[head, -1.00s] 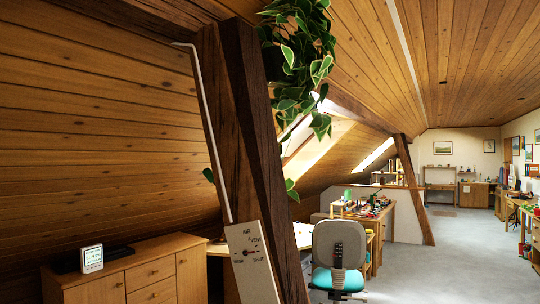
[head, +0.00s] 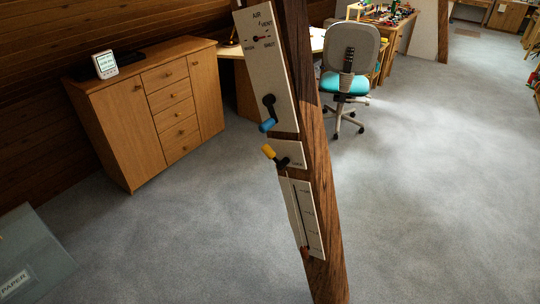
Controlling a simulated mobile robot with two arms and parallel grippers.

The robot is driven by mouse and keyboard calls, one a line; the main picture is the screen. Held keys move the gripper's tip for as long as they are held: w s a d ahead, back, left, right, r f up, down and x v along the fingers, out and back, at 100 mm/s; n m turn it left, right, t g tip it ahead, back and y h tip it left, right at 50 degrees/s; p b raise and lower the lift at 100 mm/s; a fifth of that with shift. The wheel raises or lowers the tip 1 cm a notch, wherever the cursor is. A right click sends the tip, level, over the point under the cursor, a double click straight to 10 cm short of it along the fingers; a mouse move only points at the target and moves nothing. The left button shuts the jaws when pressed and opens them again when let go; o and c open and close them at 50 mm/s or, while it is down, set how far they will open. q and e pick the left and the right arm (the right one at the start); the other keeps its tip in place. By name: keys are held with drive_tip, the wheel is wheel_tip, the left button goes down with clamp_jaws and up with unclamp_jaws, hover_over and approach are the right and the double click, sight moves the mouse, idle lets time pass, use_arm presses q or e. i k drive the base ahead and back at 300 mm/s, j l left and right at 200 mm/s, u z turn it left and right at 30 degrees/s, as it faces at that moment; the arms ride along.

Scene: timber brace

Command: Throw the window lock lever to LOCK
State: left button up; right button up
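A slanted dark timber brace (head: 327,220) stands in the middle of the head view and carries white control plates. The upper plate (head: 280,75) reads AIR and VENT and has a small dial with a red pointer. Low on it a lever with a blue grip (head: 268,125) hangs down from a dark pivot. Below, a small plate (head: 291,152) has a lever with a yellow grip (head: 268,151) pointing up and left from its dark pivot. Neither gripper is in view.
A lower plate (head: 312,225) on the brace has a vertical slot and scale marks. A wooden cabinet (head: 115,125) stands left, a swivel chair (head: 350,60) behind right. A grey box marked PAPER (head: 35,250) is bottom left. The carpet (head: 440,200) right of the brace is clear.

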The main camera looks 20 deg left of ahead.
sight(266, 148)
drive_tip(key=j+z, duration=0.15)
drive_tip(key=z, duration=0.95)
drive_tip(key=j+z, duration=0.3)
drive_tip(key=j, duration=0.2)
drive_tip(key=j+z, duration=0.3)
drive_tip(key=j, duration=0.15)
drive_tip(key=k+j+z, duration=0.15)
drive_tip(key=j+z, duration=0.15)
drive_tip(key=j, duration=0.15)
drive_tip(key=k+j+z, duration=0.15)
drive_tip(key=j+z, duration=0.15)
drive_tip(key=j, duration=0.15)
